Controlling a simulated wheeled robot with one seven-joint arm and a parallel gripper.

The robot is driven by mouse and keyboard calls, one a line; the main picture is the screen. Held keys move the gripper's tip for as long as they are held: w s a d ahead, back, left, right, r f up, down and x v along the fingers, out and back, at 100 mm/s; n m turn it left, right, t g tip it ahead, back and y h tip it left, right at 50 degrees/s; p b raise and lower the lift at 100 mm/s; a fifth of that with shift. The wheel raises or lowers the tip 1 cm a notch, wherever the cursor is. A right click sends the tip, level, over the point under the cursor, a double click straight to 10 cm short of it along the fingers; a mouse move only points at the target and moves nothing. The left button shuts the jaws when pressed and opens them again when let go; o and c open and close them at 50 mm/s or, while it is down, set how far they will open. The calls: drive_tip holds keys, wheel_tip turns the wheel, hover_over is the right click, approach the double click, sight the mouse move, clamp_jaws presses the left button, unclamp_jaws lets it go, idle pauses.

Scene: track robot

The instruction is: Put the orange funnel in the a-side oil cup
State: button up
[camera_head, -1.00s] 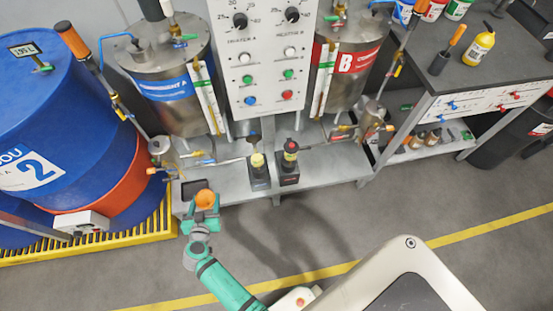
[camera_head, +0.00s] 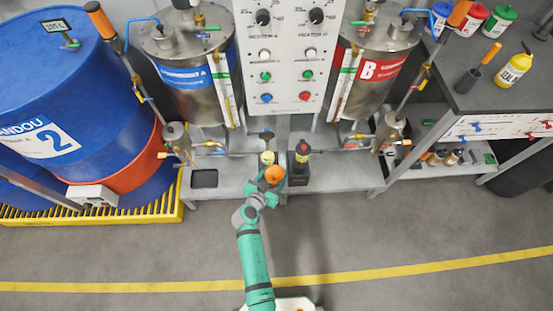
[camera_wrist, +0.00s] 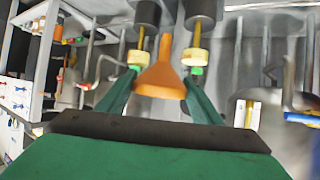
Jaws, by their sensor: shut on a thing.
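The orange funnel (camera_head: 274,175) is in my gripper (camera_head: 268,188). In the wrist view the funnel (camera_wrist: 160,83) sits between the green fingers of my gripper (camera_wrist: 163,74), its wide end toward the camera and its narrow spout pointing away. On the shelf under the tank marked A stands a small dark unit with a pale yellow cup (camera_head: 268,157), apparently the a-side oil cup. The funnel is just in front of it in the head view, partly covering the unit; I cannot tell the height gap.
A similar unit with a red and yellow top (camera_head: 302,149) stands close to the right. The control panel (camera_head: 283,60) and tanks A (camera_head: 160,60) and B (camera_head: 370,50) rise behind. A dark tray (camera_head: 204,179) lies left on the shelf. The floor in front is clear.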

sight(282, 173)
drive_tip(key=d, duration=0.1)
drive_tip(key=w+d, duration=0.1)
drive_tip(key=d, duration=0.1)
drive_tip(key=shift+w+d+r+n+t+y, duration=0.1)
drive_tip(key=shift+d+r+n+t+y, duration=0.1)
drive_tip(key=shift+n+t+y, duration=0.15)
drive_tip(key=w+d+r+n+t+y, duration=0.1)
drive_tip(key=w+d+r+n+y, duration=0.25)
drive_tip(key=r, duration=0.45)
drive_tip(key=w+d+r+n+y, duration=0.2)
drive_tip(key=d+r+n+y, duration=0.15)
drive_tip(key=r, duration=0.55)
drive_tip(key=w+a+f, duration=0.2)
drive_tip(key=a+f, duration=0.1)
drive_tip(key=a, duration=0.1)
drive_tip(key=w+a+f, duration=0.2)
drive_tip(key=a+f, duration=0.1)
drive_tip(key=a, duration=0.1)
drive_tip(key=w+a+f, duration=0.2)
drive_tip(key=a+f, duration=0.1)
drive_tip(key=a, duration=0.1)
drive_tip(key=shift+f, duration=0.3)
drive_tip(key=shift+a+f, duration=0.2)
drive_tip(key=shift+f, duration=1.55)
drive_tip(key=shift+f, duration=0.3)
drive_tip(key=shift+f, duration=0.3)
